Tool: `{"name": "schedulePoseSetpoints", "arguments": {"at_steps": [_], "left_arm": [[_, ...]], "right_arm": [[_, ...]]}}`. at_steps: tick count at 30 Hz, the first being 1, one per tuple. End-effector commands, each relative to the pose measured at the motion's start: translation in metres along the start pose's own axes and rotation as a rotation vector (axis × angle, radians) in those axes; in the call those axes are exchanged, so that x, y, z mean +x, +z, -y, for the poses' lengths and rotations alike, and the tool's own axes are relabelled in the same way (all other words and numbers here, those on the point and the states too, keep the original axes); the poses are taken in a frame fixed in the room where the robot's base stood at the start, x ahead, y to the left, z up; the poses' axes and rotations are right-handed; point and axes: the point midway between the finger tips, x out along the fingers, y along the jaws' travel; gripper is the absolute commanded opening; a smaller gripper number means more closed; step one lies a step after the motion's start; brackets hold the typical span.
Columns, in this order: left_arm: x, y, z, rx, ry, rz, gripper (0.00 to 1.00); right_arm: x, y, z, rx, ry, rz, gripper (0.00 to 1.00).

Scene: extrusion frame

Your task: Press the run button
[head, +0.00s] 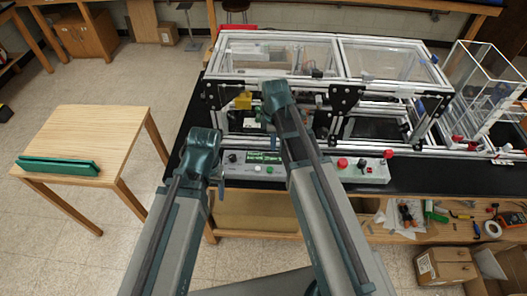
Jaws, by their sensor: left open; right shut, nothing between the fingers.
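A grey control panel (236,171) with a small green display and knobs lies at the front edge of the black bench. A second grey panel (374,177) to its right carries a red button (342,163), another red button (388,154) and small coloured buttons. I cannot tell which one is the run button; labels are too small. My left gripper (221,187) is open and empty, just left of the first panel. My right gripper (273,138) is shut and empty, above and behind the first panel. My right arm hides the space between the panels.
An aluminium extrusion frame with clear panels (385,60) stands behind the panels. A clear box (484,72) stands at the right. A wooden table (98,130) with a green bar (58,166) is at the left. Tools lie on the shelf (385,229) below.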

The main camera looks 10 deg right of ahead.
Motion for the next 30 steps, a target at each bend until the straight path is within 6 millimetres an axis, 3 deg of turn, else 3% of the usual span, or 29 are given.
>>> {"name": "schedulePoseSetpoints", "arguments": {"at_steps": [17, 23, 30], "left_arm": [[0.001, 0.000, 0.000, 0.000, 0.000, 0.000, 0.69], [0.014, -0.001, -0.001, 0.000, 0.000, 0.000, 0.69], [0.043, -0.003, -0.004, 0.003, -0.001, -0.001, 0.69]], "right_arm": [[0.001, 0.003, -0.004, -0.026, 0.001, -0.003, 0.00], [0.014, 0.003, -0.004, -0.026, 0.001, -0.003, 0.00], [0.044, 0.003, -0.004, -0.026, 0.001, -0.003, 0.00]]}}
